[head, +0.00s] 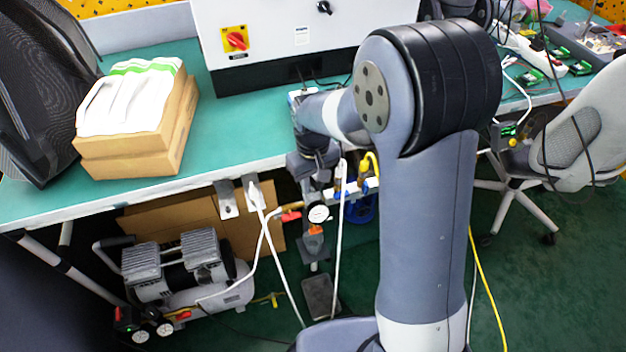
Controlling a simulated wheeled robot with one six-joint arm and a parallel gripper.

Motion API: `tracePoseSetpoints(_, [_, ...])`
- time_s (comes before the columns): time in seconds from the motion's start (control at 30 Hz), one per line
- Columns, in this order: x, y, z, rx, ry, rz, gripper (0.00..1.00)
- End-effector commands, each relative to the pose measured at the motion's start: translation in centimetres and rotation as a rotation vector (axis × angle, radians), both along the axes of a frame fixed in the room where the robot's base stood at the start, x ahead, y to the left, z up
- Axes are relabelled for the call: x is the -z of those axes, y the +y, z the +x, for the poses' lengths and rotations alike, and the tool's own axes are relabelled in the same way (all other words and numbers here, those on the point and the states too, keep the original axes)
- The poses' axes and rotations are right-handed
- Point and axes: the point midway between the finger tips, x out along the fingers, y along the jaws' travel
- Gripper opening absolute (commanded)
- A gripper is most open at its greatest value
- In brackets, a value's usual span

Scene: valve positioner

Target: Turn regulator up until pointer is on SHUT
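A small round white gauge (318,213) shows below the bench's front edge, in the middle of the head view. An orange part (316,230) sits just under it, above a grey block. I cannot tell which part is the regulator. No pointer position and no SHUT mark can be read at this size. My arm reaches over the bench edge and its dark wrist hangs down just above the gauge. My gripper (311,190) is small and dark there, close to the gauge. Its fingers are not clear, and I cannot tell whether it touches anything.
The green bench (240,130) carries cardboard boxes (140,150) at left and a white control cabinet (280,35) at the back. A compressor (185,270) stands below. White hoses hang near my wrist. A grey chair (575,130) stands at right.

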Motion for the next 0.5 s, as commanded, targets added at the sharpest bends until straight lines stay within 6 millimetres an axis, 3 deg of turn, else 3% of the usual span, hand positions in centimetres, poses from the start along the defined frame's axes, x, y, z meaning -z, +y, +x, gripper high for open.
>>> tracePoseSetpoints(0.3, [-0.03, 0.0, 0.01, 0.0, 0.0, 0.0, 0.0])
tracePoseSetpoints(0.5, [-0.04, 0.0, 0.01, 0.0, 0.0, 0.0, 0.0])
